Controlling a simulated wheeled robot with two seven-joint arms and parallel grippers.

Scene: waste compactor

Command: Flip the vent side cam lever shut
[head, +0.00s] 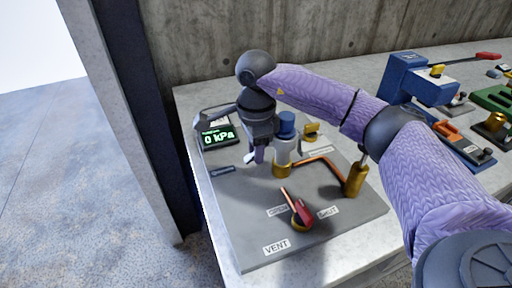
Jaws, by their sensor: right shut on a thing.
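The coupling (286,149) stands upright on the grey panel, with a blue top, a pale grey body and a brass base. My right gripper (259,153) points down at its left side, with its fingers close together beside the coupling. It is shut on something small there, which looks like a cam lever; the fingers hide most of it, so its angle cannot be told. A red-handled valve lever (302,210) sits on brass between two small labels, above the VENT label (276,247). My left gripper is not in view.
A display (217,137) reading 0 kPa is at the panel's back left. A copper pipe (325,162) runs right to a brass post (355,180). A blue clamp-like device (420,80) and tools are at the right. The panel's (245,220) front left is clear.

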